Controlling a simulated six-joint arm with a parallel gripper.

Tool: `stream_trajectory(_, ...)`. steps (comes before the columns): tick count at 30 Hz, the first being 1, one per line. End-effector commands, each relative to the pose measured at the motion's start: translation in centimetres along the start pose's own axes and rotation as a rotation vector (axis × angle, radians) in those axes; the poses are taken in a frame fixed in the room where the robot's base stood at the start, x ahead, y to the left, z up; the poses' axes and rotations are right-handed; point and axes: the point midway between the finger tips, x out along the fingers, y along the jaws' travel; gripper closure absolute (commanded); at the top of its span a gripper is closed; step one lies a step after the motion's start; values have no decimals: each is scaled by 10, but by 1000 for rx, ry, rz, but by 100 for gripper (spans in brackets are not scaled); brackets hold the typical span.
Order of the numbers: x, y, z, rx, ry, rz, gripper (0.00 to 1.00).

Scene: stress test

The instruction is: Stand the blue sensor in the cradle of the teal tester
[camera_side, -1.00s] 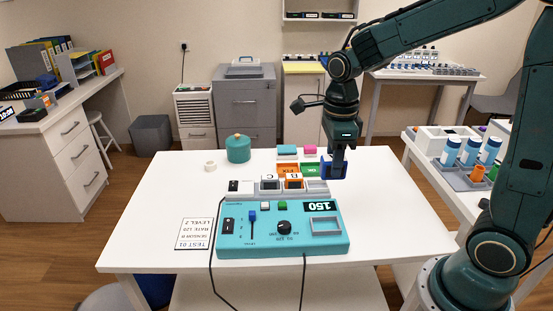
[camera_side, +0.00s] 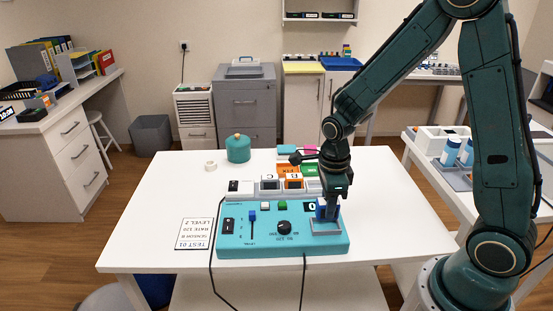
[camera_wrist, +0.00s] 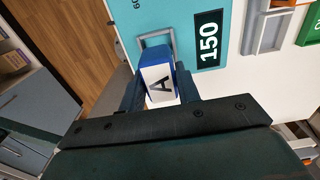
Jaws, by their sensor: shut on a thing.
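My gripper (camera_wrist: 160,88) is shut on the blue sensor (camera_wrist: 158,60), whose white top carries a letter A. The sensor, also in the side view (camera_side: 320,210), is roughly upright at the right end of the teal tester (camera_side: 262,244). The tester's grey rectangular cradle (camera_side: 325,228) is right below the sensor; in the wrist view its frame (camera_wrist: 155,36) shows past the sensor's far side. I cannot tell whether the sensor's foot is inside the frame or just above it. My gripper in the side view (camera_side: 330,212) partly hides the sensor and the display.
A grey rack (camera_side: 265,195) with sensors marked C and B stands behind the tester. The tester has a slider, a knob (camera_side: 283,228) and a 150 display (camera_wrist: 208,40). A printed card (camera_side: 195,233) lies left of it. A teal jar (camera_side: 238,148) stands farther back.

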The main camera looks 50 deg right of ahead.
Motion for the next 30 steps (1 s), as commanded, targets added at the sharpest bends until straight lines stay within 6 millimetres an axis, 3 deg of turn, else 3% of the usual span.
stream_trajectory(13,34,1,-1,0,3,3,92)
stream_trajectory(29,41,0,0,0,1,2,92)
stream_trajectory(30,41,0,0,0,1,1,60)
